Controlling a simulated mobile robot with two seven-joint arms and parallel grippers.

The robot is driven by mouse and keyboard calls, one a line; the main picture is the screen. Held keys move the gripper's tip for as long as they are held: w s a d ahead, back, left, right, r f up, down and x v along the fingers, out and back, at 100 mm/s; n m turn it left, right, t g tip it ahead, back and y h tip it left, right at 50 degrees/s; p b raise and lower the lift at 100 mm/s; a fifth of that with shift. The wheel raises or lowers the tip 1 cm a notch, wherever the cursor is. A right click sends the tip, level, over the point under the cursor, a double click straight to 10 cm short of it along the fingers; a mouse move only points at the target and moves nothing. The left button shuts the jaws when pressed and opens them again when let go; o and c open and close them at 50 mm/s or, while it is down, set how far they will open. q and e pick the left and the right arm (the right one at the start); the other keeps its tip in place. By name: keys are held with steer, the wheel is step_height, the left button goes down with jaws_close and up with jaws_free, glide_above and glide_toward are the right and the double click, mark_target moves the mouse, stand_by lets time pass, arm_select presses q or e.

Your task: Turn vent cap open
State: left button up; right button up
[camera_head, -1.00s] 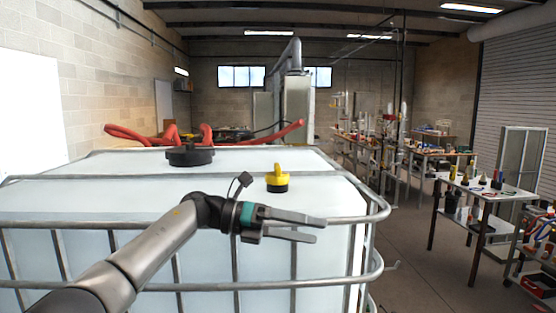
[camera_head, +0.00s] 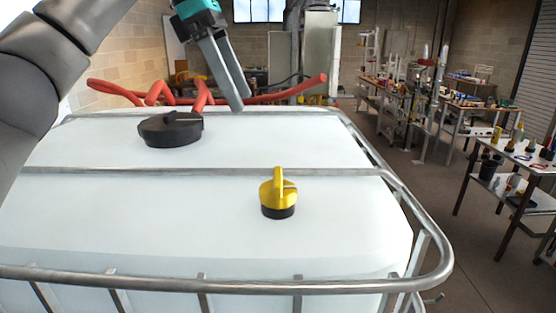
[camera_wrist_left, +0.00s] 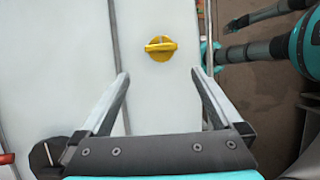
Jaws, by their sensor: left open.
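The vent cap (camera_head: 278,196) is a yellow cap with a raised fin handle on a black base, on top of the white tank (camera_head: 110,225). In the left wrist view the cap (camera_wrist_left: 160,48) shows from above, with its handle running across the picture. My left gripper (camera_head: 241,102) is open and empty, pointing down above the tank, apart from the cap. In the left wrist view its fingers (camera_wrist_left: 160,74) are spread, with the cap beyond the tips, between their lines. Part of my own arm shows at that view's right; its fingers cannot be made out.
A metal cage rail (camera_head: 235,286) runs around the tank's edge, and a bar (camera_head: 120,171) crosses its top. A large black lid (camera_head: 170,131) sits behind and left of the cap. Red hose (camera_head: 270,97) lies behind. Workbenches (camera_head: 527,162) stand to the right.

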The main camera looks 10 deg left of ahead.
arm_select(q)
glide_toward(277, 175)
steer(key=x, duration=0.8)
steer(key=shift+d+f, duration=0.1)
steer(key=shift+f, duration=0.25)
arm_select(e)
steer(key=shift+s+d+f, duration=0.1)
steer(key=shift+s+d, duration=0.1)
steer(key=shift+s, duration=0.2)
arm_select(q)
steer(key=c, duration=1)
arm_select(e)
steer(key=shift+f, duration=0.1)
